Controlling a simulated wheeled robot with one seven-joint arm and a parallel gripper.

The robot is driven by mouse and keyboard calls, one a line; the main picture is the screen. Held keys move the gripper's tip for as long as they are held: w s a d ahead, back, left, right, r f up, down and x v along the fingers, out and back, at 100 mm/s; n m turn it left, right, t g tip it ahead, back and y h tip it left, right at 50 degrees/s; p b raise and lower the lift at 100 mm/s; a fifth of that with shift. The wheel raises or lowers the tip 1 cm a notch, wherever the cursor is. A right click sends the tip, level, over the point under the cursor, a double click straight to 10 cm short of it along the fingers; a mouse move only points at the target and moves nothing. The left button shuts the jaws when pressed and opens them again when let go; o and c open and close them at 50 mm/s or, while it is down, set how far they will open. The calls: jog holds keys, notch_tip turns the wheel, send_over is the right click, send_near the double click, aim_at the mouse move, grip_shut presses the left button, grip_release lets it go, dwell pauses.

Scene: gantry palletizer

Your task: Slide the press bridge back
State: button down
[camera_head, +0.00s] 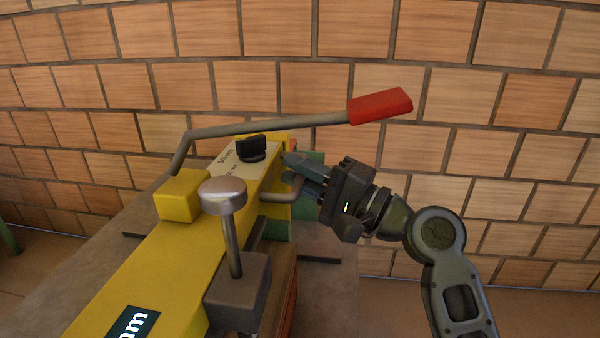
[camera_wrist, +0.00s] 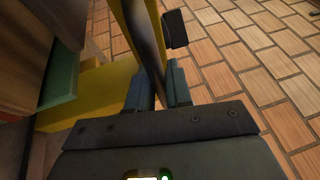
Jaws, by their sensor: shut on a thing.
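The yellow press bridge (camera_head: 160,260) runs from the lower left toward the middle of the head view. A grey bar handle (camera_head: 284,196) sticks out of its right side near the far end. My gripper (camera_head: 290,170) is at that handle from the right, with its fingers shut on it. In the wrist view a grey bar (camera_wrist: 148,50) passes between the two fingers of my gripper (camera_wrist: 158,88), beside the yellow body (camera_wrist: 88,100). The fingers hide part of the handle.
A lever with a red grip (camera_head: 380,105) extends above my gripper. A black knob (camera_head: 250,148) sits on the bridge. A round-headed metal post (camera_head: 223,195) stands on a dark block (camera_head: 238,288). A grey table (camera_head: 335,300) lies beneath, with a brick wall (camera_head: 520,150) behind.

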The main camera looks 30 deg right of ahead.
jog(key=w+a+p, duration=0.2)
jog(key=w+a, duration=0.5)
jog(key=a, duration=0.3)
jog(key=w+a+p, duration=0.3)
jog(key=w+a, duration=0.4)
jog(key=a, duration=0.2)
jog(key=shift+w+a, duration=0.15)
jog(key=shift+a, duration=0.25)
jog(key=c, duration=1.1)
grip_release()
jog(key=shift+b+v, duration=0.8)
jog(key=shift+v, duration=3.05)
